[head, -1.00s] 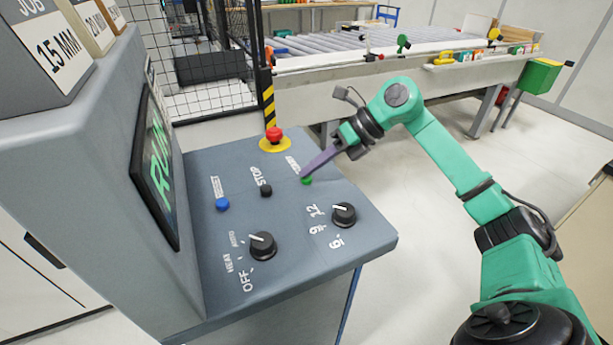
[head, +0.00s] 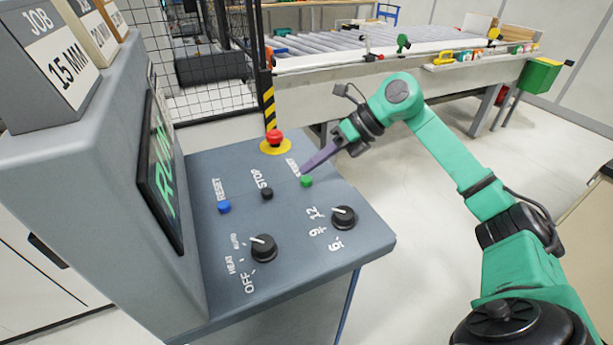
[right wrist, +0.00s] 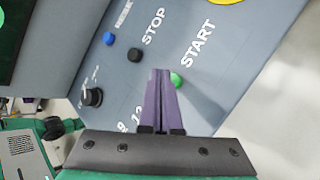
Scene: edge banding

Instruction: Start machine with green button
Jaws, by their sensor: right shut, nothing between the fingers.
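The green START button (head: 306,181) sits on the sloped grey control panel (head: 215,260), right of the black STOP button (head: 267,193). My right gripper (head: 306,170) is shut and empty, its purple fingertips just above the green button in the head view. In the right wrist view the closed purple fingers (right wrist: 161,72) point at the panel. The green button (right wrist: 175,79) shows beside their right edge there, partly covered by them. I cannot tell whether the tips touch it. The tilted screen (head: 160,165) shows green letters reading RUN. My left gripper is not in view.
A blue RESET button (head: 224,207), two black knobs (head: 264,248) (head: 344,217) and a red emergency stop (head: 275,137) share the panel. Sample boxes (head: 50,60) stand on the machine's top.

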